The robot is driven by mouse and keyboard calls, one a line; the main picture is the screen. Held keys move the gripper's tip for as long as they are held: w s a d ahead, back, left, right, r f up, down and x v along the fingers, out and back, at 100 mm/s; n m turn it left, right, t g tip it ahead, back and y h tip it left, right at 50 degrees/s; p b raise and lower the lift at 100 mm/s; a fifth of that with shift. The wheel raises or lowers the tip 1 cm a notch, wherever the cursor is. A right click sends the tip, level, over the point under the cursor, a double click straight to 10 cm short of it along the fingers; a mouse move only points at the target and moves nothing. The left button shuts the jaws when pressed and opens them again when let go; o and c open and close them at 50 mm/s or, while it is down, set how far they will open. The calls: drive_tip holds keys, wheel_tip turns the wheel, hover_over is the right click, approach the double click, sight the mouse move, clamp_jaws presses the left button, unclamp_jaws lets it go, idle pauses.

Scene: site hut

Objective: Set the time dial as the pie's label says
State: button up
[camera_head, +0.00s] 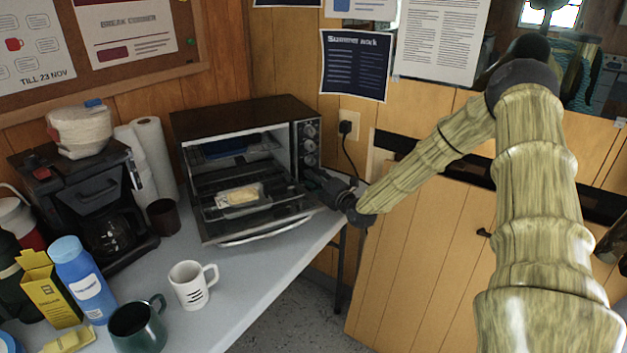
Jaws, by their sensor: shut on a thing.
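The toaster oven (240,112) stands at the back of the table with its door (262,222) folded down open. A pale yellow item in a tray (243,195), which looks like the pie, sits at the oven's front opening. No label on it can be read. Round dials (310,131) run down the control panel on the oven's right side; their markings are too small to read. My gripper (316,179) is at the bottom of this panel, shut on the lowest dial, which it mostly hides. That dial's setting cannot be seen.
A coffee maker (85,190), paper towel rolls (152,140) and a dark cup (163,217) stand left of the oven. A white mug (191,286), green mug (137,325), blue bottle (80,275) and yellow box (48,290) stand in front. A plug and cord (346,128) hang behind my gripper.

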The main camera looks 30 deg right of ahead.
drive_tip(key=shift+m+t+b, duration=0.3)
drive_tip(key=shift+m+b, duration=0.35)
drive_tip(key=shift+m, duration=1.65)
drive_tip(key=o, duration=0.7)
drive_tip(key=shift+d, duration=0.1)
drive_tip(key=shift+o, duration=0.2)
drive_tip(key=s, duration=1.2)
drive_tip(key=shift+d+f, duration=0.2)
drive_tip(key=shift+f, duration=0.2)
